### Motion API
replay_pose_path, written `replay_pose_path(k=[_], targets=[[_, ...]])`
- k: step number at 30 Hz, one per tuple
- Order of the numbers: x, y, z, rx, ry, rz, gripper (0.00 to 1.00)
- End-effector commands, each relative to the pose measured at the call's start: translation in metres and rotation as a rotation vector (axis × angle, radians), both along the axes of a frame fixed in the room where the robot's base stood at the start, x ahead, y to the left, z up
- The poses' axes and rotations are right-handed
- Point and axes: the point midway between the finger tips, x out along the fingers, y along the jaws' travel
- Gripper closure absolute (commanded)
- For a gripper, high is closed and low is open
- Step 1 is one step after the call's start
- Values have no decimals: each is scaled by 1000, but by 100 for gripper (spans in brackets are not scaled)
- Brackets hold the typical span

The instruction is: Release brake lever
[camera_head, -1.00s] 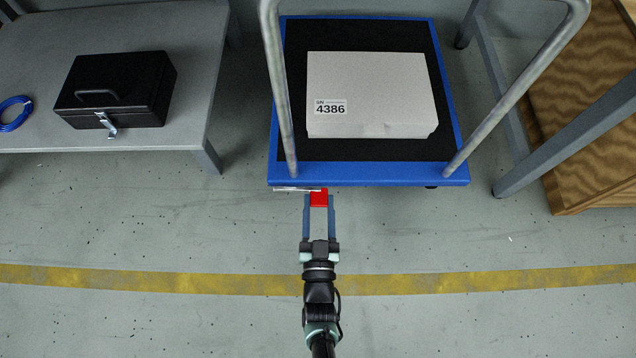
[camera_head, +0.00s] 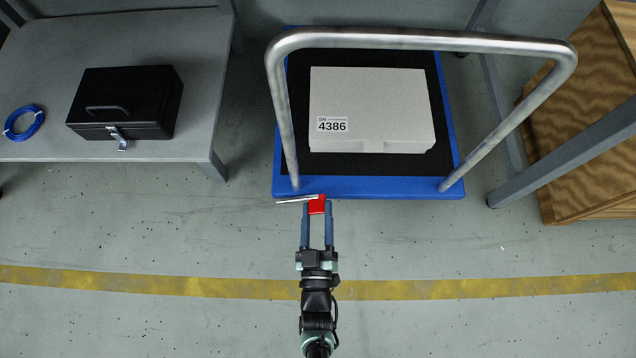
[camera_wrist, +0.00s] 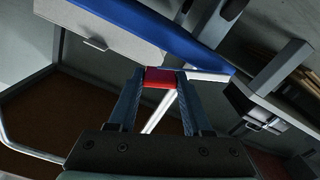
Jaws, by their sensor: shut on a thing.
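The brake lever has a red end (camera_head: 317,207) and a thin metal rod (camera_head: 296,200). It sits at the front edge of a blue cart (camera_head: 370,187), left of the edge's middle. My gripper (camera_head: 317,211) is shut on the red end, one blue-grey finger on each side. In the wrist view the red end (camera_wrist: 160,78) lies between the fingertips, and a pale rod (camera_wrist: 206,75) runs from it toward the blue cart edge (camera_wrist: 165,32). Another pale rod shows between the fingers. The lever's pivot is not clear.
A white box (camera_head: 370,105) labelled 4386 lies on the cart under a tubular handle (camera_head: 420,41). A grey table (camera_head: 190,95) at left holds a black case (camera_head: 125,103) and a blue coil (camera_head: 24,123). A wooden crate (camera_head: 585,110) stands right. The front floor is clear.

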Motion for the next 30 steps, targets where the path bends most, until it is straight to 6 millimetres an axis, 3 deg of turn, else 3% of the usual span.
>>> replay_pose_path(k=[9, 10, 15, 25, 30], targets=[[0, 1, 1, -7, -2, 3, 100], [0, 1, 1, -7, -2, 3, 49], [0, 1, 1, -5, -2, 3, 20], [-2, 0, 1, -4, -1, 1, 20], [-24, 0, 2, -4, 4, 1, 20]])
